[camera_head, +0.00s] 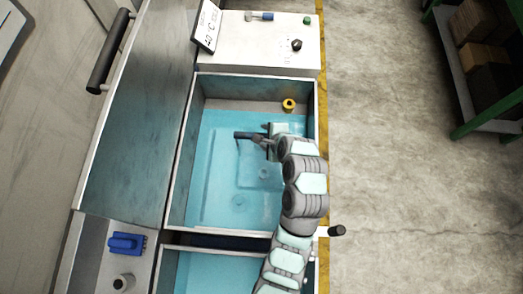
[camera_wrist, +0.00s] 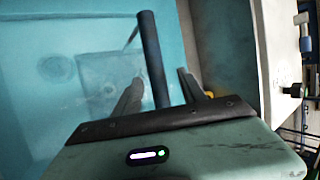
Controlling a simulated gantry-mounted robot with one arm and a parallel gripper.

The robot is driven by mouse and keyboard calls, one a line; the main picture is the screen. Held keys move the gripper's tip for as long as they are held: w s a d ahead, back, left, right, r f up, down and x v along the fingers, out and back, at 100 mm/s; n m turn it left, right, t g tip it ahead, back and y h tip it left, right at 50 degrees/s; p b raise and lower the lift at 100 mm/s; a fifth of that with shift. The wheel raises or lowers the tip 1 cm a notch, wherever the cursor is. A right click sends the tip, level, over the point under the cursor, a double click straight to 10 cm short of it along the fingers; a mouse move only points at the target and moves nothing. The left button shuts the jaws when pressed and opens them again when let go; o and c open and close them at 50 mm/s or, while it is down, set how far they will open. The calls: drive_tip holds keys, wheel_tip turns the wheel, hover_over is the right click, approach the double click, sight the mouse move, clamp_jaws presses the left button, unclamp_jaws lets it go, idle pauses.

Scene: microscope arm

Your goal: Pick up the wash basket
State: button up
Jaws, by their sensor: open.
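The wash basket (camera_head: 258,172) shows as a faint, pale rectangular shape in the blue liquid of the tank. It also shows faintly in the wrist view (camera_wrist: 105,78), left of my fingers. A dark bar (camera_head: 243,135), which looks like its handle, stands above the liquid. In the wrist view the bar (camera_wrist: 149,45) runs between my two fingers. My gripper (camera_head: 262,140) is over the tank, open, with one finger on each side of the bar. It also shows in the wrist view (camera_wrist: 161,78). I cannot tell whether either finger touches the bar.
The tank rim (camera_head: 174,165) surrounds the basket. A yellow knob (camera_head: 289,105) sits near its far right corner. A white control box (camera_head: 265,50) with a display stands behind. A second tank (camera_head: 200,270) is in front, and a blue object (camera_head: 126,243) lies at left.

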drive_tip(key=x, duration=0.5)
drive_tip(key=shift+a+f, duration=0.15)
drive_tip(key=shift+f, duration=0.15)
clamp_jaws()
drive_tip(key=shift+r, duration=0.1)
idle(1.1)
